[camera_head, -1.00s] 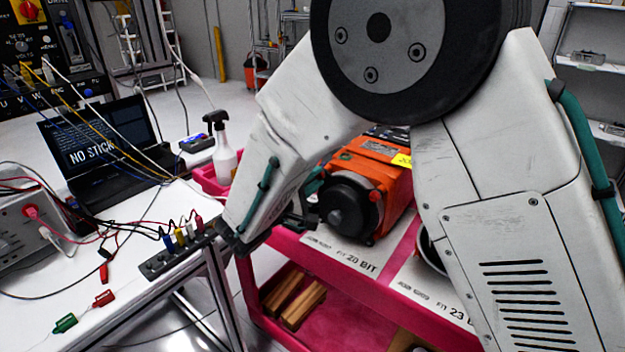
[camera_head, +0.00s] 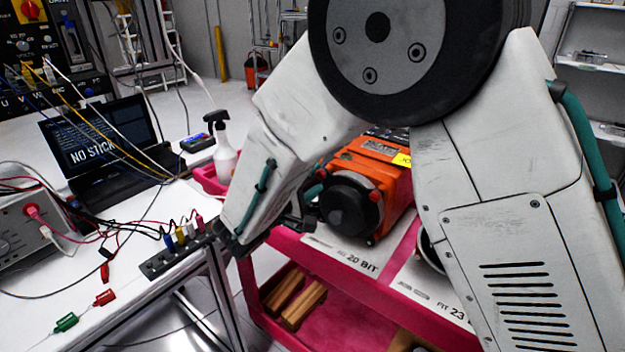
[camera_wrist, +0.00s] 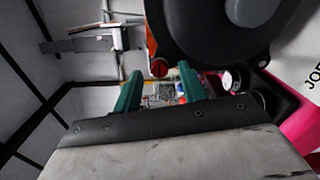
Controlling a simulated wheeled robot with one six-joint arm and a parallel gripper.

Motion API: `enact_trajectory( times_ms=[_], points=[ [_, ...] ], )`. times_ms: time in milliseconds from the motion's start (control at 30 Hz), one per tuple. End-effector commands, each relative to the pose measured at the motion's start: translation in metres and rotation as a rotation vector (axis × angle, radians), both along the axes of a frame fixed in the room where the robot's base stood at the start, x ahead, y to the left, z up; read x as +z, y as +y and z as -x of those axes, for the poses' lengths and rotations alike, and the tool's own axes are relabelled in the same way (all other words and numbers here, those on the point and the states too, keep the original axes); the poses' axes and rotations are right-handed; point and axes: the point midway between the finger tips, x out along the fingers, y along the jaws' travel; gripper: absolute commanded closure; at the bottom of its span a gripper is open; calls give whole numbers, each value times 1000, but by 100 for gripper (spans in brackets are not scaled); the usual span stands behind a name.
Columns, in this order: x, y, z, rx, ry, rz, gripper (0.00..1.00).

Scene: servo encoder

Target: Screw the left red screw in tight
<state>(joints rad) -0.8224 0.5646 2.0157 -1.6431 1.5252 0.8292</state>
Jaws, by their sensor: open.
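The orange motor (camera_head: 382,165) with a round black front stands on the pink cart. A red screw (camera_wrist: 160,68) shows in the wrist view at the edge of the motor, beside its black round front. My gripper (camera_wrist: 160,72) is open, with its two green fingers on either side of the red screw in the picture. I cannot tell whether they touch it. In the head view a second red screw (camera_head: 375,196) shows at the right of the black front.
The pink cart (camera_head: 262,318) has labelled places on top and wooden blocks on its lower shelf. A white table (camera_head: 120,315) with a laptop (camera_head: 105,140), cables and a connector strip stands at the left. A spray bottle (camera_head: 223,155) stands behind my arm.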

Motion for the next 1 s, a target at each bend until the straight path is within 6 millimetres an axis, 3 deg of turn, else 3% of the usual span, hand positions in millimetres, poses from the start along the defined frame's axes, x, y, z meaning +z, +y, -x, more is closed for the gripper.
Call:
enact_trajectory(
  times_ms=[433, 900, 1000],
  points=[
    [0, 42, 52, 4, 0, 0, 59],
    [-1, 45, 56, 4, 18, 19, 59],
    [-14, 37, 63, -32, 113, 53, 59]
  ],
)
